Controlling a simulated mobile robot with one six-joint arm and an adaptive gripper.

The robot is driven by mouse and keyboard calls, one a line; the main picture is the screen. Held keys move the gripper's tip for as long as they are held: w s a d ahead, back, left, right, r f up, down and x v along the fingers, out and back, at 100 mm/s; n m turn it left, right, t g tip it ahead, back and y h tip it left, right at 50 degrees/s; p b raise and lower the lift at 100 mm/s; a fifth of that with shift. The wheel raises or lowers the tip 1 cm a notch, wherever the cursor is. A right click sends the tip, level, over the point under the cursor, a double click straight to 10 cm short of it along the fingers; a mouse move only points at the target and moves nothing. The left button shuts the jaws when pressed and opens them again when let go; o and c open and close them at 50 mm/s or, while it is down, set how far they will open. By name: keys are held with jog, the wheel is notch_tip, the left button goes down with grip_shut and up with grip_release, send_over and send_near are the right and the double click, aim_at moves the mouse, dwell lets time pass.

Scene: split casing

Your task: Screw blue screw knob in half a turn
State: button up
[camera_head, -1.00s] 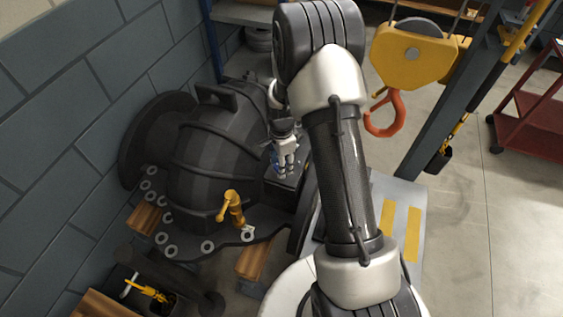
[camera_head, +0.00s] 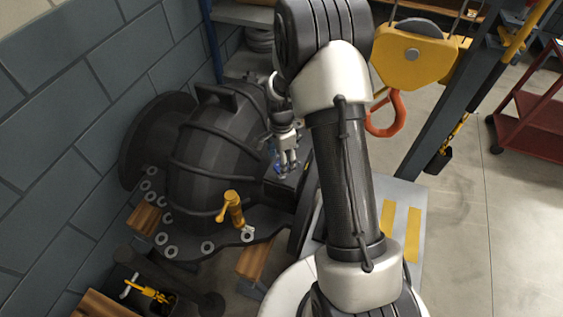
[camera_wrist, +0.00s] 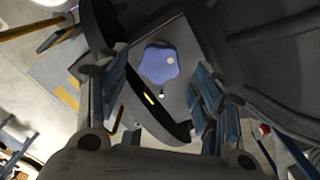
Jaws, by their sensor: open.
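In the head view the knob (camera_head: 277,167) is a small blue patch, mostly hidden by my gripper (camera_head: 286,166). In the wrist view my gripper (camera_wrist: 157,75) is open, with one blue-grey finger on each side of the knob and visible gaps between. The fingers do not touch it. How far they reach along the knob's height I cannot tell.
The dark casing (camera_head: 205,150) stands by a block wall, its flange ringed with pale washers. A yellow tap-like handle (camera_head: 231,208) rises from the flange. A yellow hoist block with an orange hook (camera_head: 386,115) hangs right of my arm. A red cart (camera_head: 535,125) stands far right.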

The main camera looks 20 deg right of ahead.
notch_tip(320, 180, up, 10)
jog(key=shift+f, duration=0.2)
dwell(0.4)
jog(key=s+a+r+n+t, duration=0.1)
jog(key=s+a+r+n, duration=0.3)
jog(key=r, duration=0.4)
jog(key=s+a+r+n+t, duration=0.1)
jog(key=s+a+r+n, duration=0.1)
jog(key=s+r+n, duration=0.35)
jog(key=s+a+r+n+t, duration=0.1)
jog(key=s+a+r+n, duration=0.1)
jog(key=s, duration=0.6)
jog(key=s+a+r+n+t, duration=0.1)
jog(key=s+r+n, duration=0.3)
jog(key=s+n, duration=0.2)
jog(key=shift+s+a+t+b, duration=0.3)
jog(key=shift+s+a+b, duration=0.1)
jog(key=shift+s, duration=0.6)
